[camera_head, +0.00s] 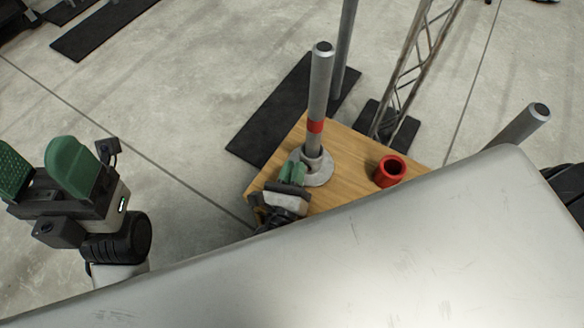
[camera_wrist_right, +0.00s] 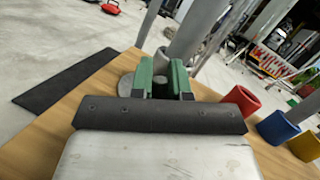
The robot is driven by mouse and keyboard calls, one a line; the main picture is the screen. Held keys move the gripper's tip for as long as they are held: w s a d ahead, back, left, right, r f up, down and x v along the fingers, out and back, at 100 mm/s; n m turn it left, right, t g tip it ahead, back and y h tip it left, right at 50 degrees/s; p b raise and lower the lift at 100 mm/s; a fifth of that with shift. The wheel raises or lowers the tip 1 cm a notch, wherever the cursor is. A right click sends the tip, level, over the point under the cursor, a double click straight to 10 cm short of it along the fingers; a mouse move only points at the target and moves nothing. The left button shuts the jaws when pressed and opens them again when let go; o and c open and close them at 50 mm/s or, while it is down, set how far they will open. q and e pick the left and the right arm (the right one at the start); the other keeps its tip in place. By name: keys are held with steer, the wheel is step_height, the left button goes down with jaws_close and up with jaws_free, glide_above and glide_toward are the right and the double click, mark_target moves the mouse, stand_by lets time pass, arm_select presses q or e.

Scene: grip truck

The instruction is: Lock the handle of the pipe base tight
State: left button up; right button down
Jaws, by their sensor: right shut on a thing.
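The pipe base (camera_head: 322,174) is a round grey metal flange on a wooden box top. A grey pipe (camera_head: 320,85) with a red band stands upright in it. My right gripper (camera_head: 292,173) is beside the base, its green fingers close together at the near left side of the socket. In the right wrist view, the right gripper (camera_wrist_right: 160,82) is shut at the base (camera_wrist_right: 126,86), just in front of the pipe (camera_wrist_right: 196,35). The handle is mostly hidden between the fingers. My left gripper (camera_head: 42,170) is open and empty, far to the left above the floor.
A red cup-like ring (camera_head: 390,171) stands on the wooden top (camera_head: 350,160); blue (camera_wrist_right: 277,127) and yellow (camera_wrist_right: 305,146) ones show in the right wrist view. Another pipe (camera_head: 520,126) rises at the right. Black floor plates and a lattice stand (camera_head: 412,65) lie behind.

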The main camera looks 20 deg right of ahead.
steer(key=shift+s+d+f, duration=0.15)
steer(key=shift+d+f, duration=0.05)
steer(key=shift+f, duration=0.1)
steer(key=c, duration=1.1)
jaws_free()
steer(key=shift+m, duration=0.3)
steer(key=shift+r, duration=0.1)
steer(key=shift+a, duration=0.1)
steer(key=shift+r, duration=0.1)
